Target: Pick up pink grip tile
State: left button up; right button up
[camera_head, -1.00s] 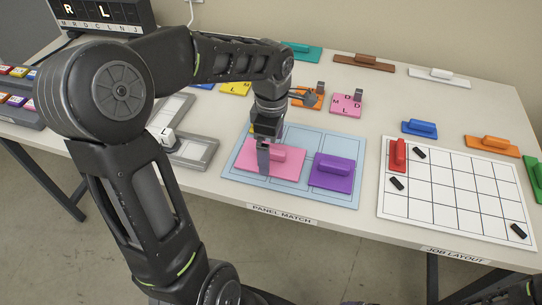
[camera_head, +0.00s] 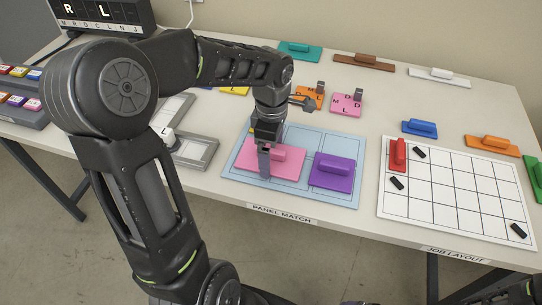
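The pink grip tile (camera_head: 288,170) lies flat on the light blue panel match board (camera_head: 300,145), left of a purple grip tile (camera_head: 332,172). It has a raised pink grip on top. My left gripper (camera_head: 264,164) is down at the pink tile, with a dark finger in front of the left part of its grip. The other finger is hidden, so I cannot tell whether the gripper is open or closed on the grip. My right gripper is not in view; only dark parts of my own body show at the bottom right.
A white job layout grid (camera_head: 450,190) with a red tile (camera_head: 398,154) and small black pieces lies to the right. A pink lettered tile (camera_head: 346,104) and an orange one (camera_head: 309,97) stand behind the board. More coloured grip tiles line the back and right.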

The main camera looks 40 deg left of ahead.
aim_at(272, 150)
pick_arm(q)
jog(key=c, duration=1.1)
notch_tip(272, 150, up, 10)
jog(key=shift+r, duration=0.1)
dwell(0.6)
